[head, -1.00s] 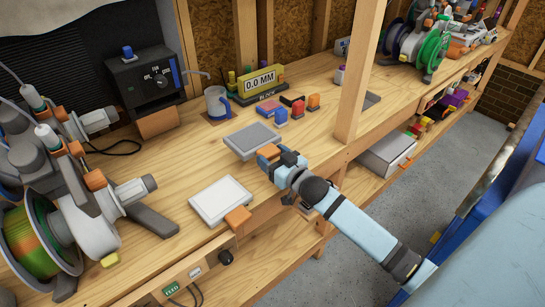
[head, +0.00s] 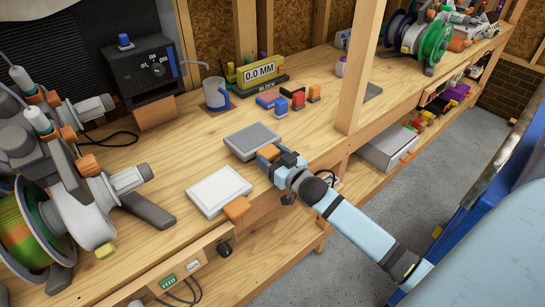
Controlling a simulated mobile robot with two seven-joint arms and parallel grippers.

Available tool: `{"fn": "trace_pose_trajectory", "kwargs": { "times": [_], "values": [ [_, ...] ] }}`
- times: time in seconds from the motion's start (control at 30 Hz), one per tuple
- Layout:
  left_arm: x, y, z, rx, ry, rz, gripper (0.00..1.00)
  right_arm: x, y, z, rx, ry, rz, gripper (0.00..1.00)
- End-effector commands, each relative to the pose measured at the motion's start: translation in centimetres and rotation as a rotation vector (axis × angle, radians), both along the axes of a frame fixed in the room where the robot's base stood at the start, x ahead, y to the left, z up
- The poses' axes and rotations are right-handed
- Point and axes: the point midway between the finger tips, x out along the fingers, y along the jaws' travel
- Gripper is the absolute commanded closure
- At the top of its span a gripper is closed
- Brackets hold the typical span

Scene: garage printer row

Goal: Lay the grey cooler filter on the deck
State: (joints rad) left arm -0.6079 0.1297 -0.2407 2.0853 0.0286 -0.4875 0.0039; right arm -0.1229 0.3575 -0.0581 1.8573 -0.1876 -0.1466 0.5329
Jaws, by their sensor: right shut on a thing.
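The grey cooler filter (head: 251,140) is a flat grey panel with a lighter rim and an orange tab at its near right corner. It shows at the middle of the head view, over the wooden bench top. My right gripper (head: 275,157) is shut on the orange tab. I cannot tell whether the panel touches the wood or hangs just above it. Part of the tab is hidden by the fingers. Nothing in view is clearly marked as the deck. My left gripper is not in view.
A white panel (head: 218,190) with an orange tab lies close by at the front edge. A mug (head: 216,95), small colored blocks (head: 282,106) and a gauge block (head: 258,72) stand behind. A wooden post (head: 358,70) rises at the right. Spool machines fill the left.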

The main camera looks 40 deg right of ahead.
Motion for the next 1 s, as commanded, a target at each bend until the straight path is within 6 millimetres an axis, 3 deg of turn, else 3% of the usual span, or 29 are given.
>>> {"fn": "trace_pose_trajectory", "kwargs": {
  "times": [0.03, 0.07, 0.2, 0.57, 0.67, 1.0],
  "values": [
    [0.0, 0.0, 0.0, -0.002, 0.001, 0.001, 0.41, 0.0, 0.0, 0.0, 0.0, -0.001, 0.0, 0.68],
    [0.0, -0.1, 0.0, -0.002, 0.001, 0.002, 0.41, 0.0, 0.0, 0.0, 0.0, -0.001, 0.0, 0.34],
    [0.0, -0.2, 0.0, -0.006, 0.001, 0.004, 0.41, 0.0, 0.0, 0.0, 0.0, -0.001, 0.0, 0.07],
    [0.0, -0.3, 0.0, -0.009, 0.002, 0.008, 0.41, -0.7, 0.0, -0.1, 0.0, 0.002, 0.0, 0.07],
    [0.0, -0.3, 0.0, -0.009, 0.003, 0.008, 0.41, -2.1, -0.2, -0.1, 0.001, 0.003, 0.0, 0.07],
    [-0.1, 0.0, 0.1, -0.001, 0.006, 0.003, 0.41, -9.6, -0.7, -0.1, 0.001, 0.003, 0.0, 0.07]
  ]
}}
